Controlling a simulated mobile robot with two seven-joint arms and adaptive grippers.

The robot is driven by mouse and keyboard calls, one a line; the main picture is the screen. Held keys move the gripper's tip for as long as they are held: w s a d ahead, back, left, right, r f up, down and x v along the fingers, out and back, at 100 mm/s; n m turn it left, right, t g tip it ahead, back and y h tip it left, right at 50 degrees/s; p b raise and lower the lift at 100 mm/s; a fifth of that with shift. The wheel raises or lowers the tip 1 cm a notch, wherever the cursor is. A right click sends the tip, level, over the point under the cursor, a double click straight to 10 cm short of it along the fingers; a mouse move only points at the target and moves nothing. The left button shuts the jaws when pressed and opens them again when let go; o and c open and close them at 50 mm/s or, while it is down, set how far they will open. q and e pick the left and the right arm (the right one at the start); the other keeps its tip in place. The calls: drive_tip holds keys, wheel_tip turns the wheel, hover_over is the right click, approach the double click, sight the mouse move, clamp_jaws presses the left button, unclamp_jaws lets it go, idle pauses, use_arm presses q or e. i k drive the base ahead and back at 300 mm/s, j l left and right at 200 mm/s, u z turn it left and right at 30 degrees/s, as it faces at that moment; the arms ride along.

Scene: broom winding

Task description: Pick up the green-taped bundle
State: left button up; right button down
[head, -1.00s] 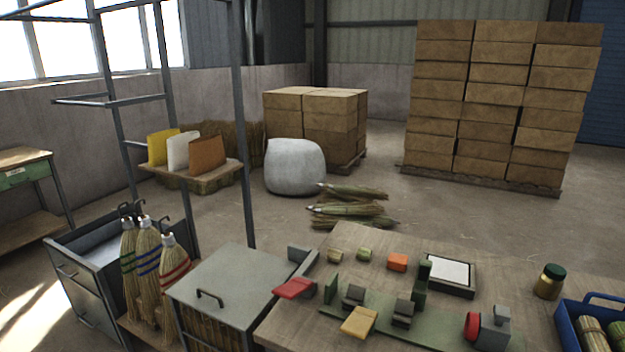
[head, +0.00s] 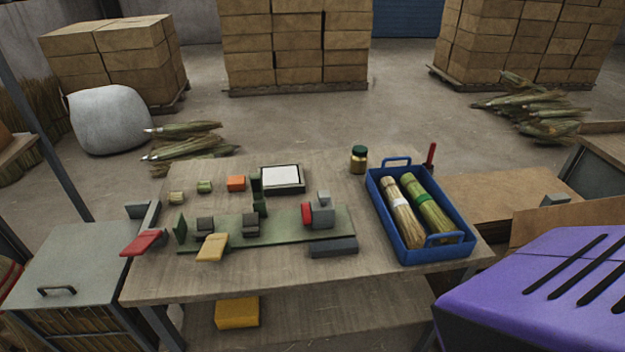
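The green-taped bundle (head: 427,208) lies in a blue tray (head: 459,252) at the right end of the wooden table. It is a greenish straw bundle with a bright green band near its far end. A paler straw bundle (head: 401,218) lies beside it on the left, in the same tray. The tray has a handle at its far end and another at its near end. Neither of my grippers is in view.
The table (head: 280,284) holds a green fixture (head: 285,232) with small blocks, a framed white pad (head: 282,177) and a jar (head: 358,159). A purple slotted housing (head: 540,290) fills the lower right. A grey-topped cabinet (head: 70,262) stands left. Floor behind the table is mostly open.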

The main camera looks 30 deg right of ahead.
sight(439, 221)
drive_tip(key=z, duration=1.15)
